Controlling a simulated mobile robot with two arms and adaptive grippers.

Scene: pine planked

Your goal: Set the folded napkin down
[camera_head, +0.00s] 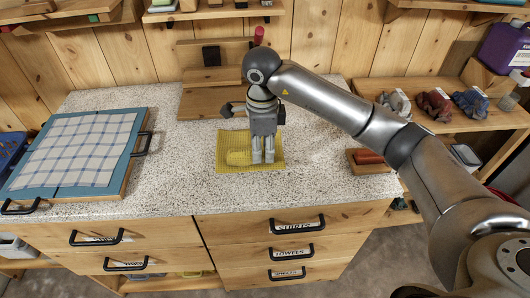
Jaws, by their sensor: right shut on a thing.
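A yellow, rounded folded cloth (238,158), which looks like the folded napkin, shows at the left side of my right gripper's fingers. It is low over or on a yellow ribbed mat (226,141) on the speckled counter. I cannot tell whether it touches the mat. My right gripper (263,158) points down over the middle of the mat, shut on the napkin; its fingers hide part of the cloth. My left gripper is not in view.
A blue-bordered tray (140,122) with black handles and a checked cloth (75,150) lies at the left. A wooden stand (200,104) is behind the mat. A small wooden block with a red-brown item (369,157) is at the right. The counter front is clear.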

